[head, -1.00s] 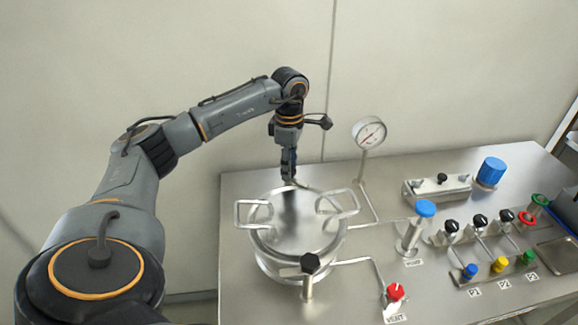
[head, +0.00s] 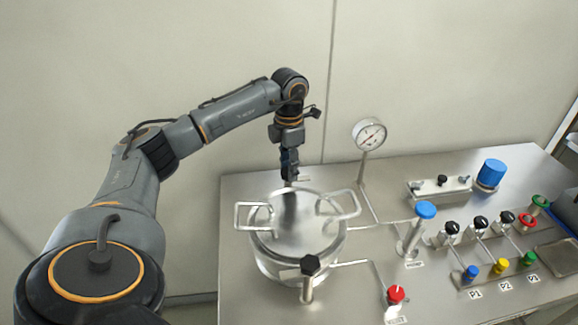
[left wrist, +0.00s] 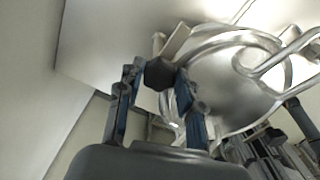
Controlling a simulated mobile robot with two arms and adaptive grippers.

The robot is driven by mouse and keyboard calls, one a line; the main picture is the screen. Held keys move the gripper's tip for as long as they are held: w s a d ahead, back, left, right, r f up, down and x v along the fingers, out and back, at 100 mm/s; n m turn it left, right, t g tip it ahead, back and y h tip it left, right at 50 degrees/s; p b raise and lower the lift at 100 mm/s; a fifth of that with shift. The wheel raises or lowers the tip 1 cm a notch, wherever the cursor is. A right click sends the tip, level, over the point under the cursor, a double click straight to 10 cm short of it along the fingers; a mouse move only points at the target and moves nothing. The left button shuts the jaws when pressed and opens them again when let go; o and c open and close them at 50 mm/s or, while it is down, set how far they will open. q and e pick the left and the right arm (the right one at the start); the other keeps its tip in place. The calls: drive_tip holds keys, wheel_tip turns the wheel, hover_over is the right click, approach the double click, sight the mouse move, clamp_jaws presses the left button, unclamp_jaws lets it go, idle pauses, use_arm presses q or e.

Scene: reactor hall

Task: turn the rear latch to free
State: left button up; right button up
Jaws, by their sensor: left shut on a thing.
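The steel vessel (head: 263,246) stands on the bench with its round lid (head: 310,232) and two loop handles on top. My left gripper (head: 289,179) points down at the vessel's rear edge. It is shut on the rear latch's black knob, which it hides in the head view. In the left wrist view the dark six-sided rear latch knob (left wrist: 159,73) sits between the fingertips (left wrist: 157,80), with a flat metal arm beside it. Whether this arm still overlaps the lid is hard to tell. The front latch (head: 310,265) has a black knob at the vessel's near side. My right gripper is not seen.
A pressure gauge (head: 369,134) stands on a post right of my gripper. A red vent knob (head: 396,294), a blue-topped pump valve (head: 426,210) and several coloured knobs lie to the right. A wall is close behind; the bench left of the vessel is clear.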

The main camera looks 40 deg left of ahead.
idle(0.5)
use_arm(q)
drive_tip(key=o, duration=1.2)
drive_tip(key=shift+c, duration=0.2)
wheel_tip(320, 180, up, 12)
